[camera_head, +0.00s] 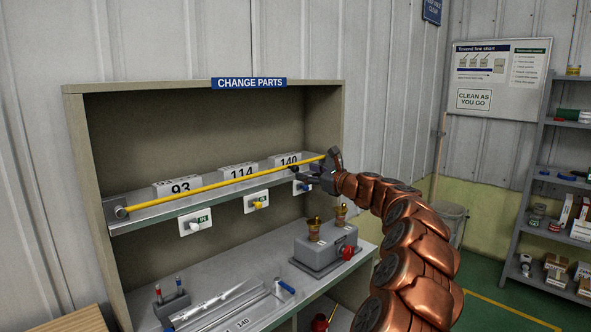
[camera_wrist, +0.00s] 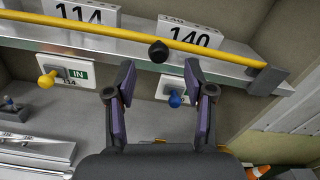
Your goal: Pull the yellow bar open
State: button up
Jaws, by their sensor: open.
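The yellow bar (camera_head: 215,184) runs across the front of the cabinet's upper shelf, before the blocks marked 93, 114 and 140. Its left end meets a round grey pivot (camera_head: 122,212); its right end rests at a grey bracket, seen in the wrist view (camera_wrist: 268,78). A black knob (camera_wrist: 158,51) sits on the bar in front of block 140 (camera_wrist: 190,35). My gripper (camera_head: 308,173) is at the bar's right part. In the wrist view my gripper (camera_wrist: 160,75) is open, its two fingers pointing toward the knob, one on each side and just short of it. Nothing is between them.
Below the shelf edge hang tags with a yellow knob (camera_wrist: 46,79) and a blue knob (camera_wrist: 175,99). A grey box with brass fittings (camera_head: 325,248) stands on the lower counter. The cabinet's right side wall (camera_head: 335,120) is close to my gripper.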

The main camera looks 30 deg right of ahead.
aim_at(298, 169)
jog(key=shift+p+x, duration=0.8)
jog(key=shift+x, duration=2.2)
jog(key=shift+a, duration=0.15)
grip_shut()
